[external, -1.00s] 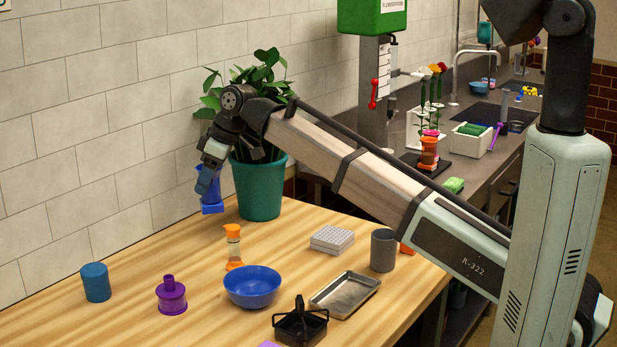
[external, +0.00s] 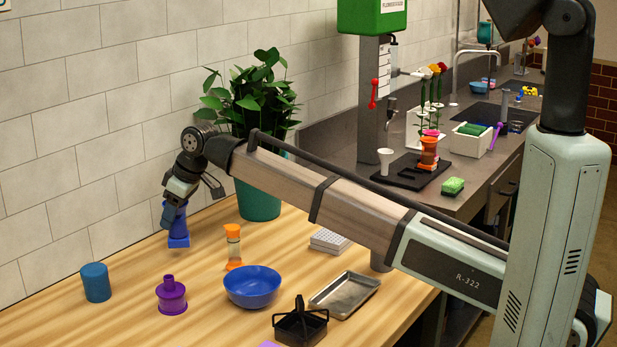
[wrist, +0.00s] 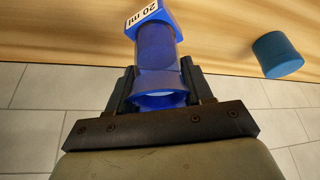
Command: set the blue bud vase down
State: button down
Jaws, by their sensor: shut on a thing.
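The blue bud vase (external: 178,226) has a squared foot and hangs below my gripper (external: 173,205) at the back left, near the tiled wall. In the external view its foot appears to be a little above the wooden table (external: 120,262), though the exact gap is hard to judge. In the wrist view, the vase (wrist: 157,50) sits between the jaws of my gripper (wrist: 160,88), with its open mouth toward the camera and a "20 ml" label on its foot. My gripper is shut on the vase.
A potted plant (external: 258,200) is behind.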

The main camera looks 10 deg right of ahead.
aim_at(175, 226)
jog(key=shift+f, duration=1.75)
jog(key=shift+c, duration=2.3)
grip_release()
jog(key=shift+f, duration=0.1)
jog(key=v, duration=1.2)
